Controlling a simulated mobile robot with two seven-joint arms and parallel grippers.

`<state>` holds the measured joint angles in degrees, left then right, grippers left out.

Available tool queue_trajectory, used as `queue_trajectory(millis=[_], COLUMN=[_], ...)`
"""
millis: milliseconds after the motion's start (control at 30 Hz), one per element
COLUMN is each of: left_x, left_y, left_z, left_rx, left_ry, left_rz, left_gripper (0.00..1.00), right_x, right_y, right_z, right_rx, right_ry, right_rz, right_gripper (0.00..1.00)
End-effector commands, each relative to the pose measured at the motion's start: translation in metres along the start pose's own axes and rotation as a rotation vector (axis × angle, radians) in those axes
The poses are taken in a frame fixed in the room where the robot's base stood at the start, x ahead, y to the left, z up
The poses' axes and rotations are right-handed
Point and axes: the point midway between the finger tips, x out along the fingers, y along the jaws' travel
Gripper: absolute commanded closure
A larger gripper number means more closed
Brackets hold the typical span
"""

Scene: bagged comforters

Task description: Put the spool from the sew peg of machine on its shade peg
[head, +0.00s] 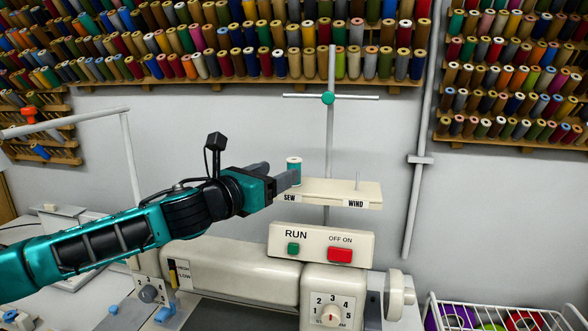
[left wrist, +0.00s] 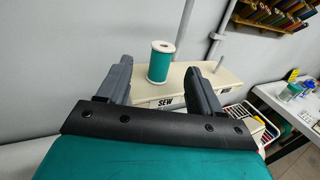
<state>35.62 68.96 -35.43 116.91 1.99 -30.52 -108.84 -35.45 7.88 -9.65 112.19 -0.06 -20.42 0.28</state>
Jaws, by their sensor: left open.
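A teal spool (head: 294,171) stands upright on the SEW end of the cream peg board (head: 325,190) on the sewing machine. My left gripper (head: 288,178) is at the spool's left in the head view, its fingers pointing at it. In the left wrist view the gripper (left wrist: 160,88) is open and empty, and the spool (left wrist: 160,62) stands beyond and between the two fingers. The WIND peg (head: 358,181) is bare. The spool racks (head: 240,82) hold many spools on the back wall. My right gripper is not in view.
A thin metal post (head: 331,120) with a crossbar rises behind the peg board. A white wire basket (head: 500,312) stands at the lower right. Bare wall lies between racks and machine.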

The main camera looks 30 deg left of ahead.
Motion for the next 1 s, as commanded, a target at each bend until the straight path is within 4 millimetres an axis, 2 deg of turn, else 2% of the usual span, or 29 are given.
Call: queue_trajectory(millis=[400,700,767,1000], left_x=[0.047,0.051,0.051,0.051], left_y=[-0.002,-0.002,-0.002,-0.002], left_z=[0.002,0.001,0.001,0.001], left_rx=[-0.003,-0.001,-0.001,-0.001], left_ry=[-0.001,0.000,0.000,0.000], left_rz=[0.000,-0.001,0.000,0.000], left_gripper=[0.35,0.35,0.39,0.61], right_x=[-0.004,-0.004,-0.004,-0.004], right_y=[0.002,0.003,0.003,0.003], right_z=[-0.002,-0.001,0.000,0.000], right_rx=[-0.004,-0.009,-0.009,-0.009], right_ry=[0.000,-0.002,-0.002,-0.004], right_rz=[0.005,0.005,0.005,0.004], right_gripper=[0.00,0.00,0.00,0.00])
